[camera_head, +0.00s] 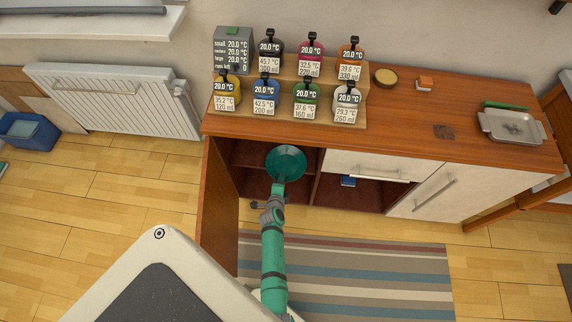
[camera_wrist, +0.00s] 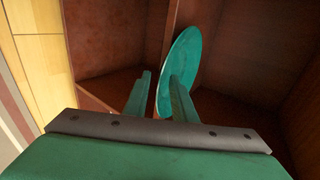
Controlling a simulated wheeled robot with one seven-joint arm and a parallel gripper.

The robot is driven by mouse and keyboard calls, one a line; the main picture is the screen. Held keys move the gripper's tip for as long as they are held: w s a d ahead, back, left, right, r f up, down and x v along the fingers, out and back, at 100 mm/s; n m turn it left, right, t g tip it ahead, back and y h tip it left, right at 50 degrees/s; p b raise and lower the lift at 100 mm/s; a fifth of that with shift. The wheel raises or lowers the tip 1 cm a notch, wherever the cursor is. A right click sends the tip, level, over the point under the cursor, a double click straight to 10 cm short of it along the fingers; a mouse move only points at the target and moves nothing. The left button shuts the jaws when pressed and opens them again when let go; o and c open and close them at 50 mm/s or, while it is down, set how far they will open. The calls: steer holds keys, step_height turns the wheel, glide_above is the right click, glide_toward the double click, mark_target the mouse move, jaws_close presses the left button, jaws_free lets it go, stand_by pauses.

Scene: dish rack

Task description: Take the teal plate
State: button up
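The teal plate (camera_head: 286,161) is in the open left compartment of the wooden cabinet, just beyond my gripper (camera_head: 278,187). In the wrist view the plate (camera_wrist: 190,58) stands steeply tilted and is seen at a slant. My gripper (camera_wrist: 160,92) is open, with a gap between its two teal fingers. The right finger overlaps the plate in the picture. The plate's left edge shows in the gap between the fingers; I cannot tell whether it lies between them or behind them. The plate's lower part is partly hidden by the right finger.
The cabinet top (camera_head: 430,115) is above the compartment and holds a rack of several labelled jars (camera_head: 290,100) and a metal tray (camera_head: 512,127). An open brown door (camera_head: 219,205) stands on the left. A blue object (camera_head: 348,182) lies in the compartment to the right.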

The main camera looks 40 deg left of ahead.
jaws_close()
steer(key=shift+w, duration=0.1)
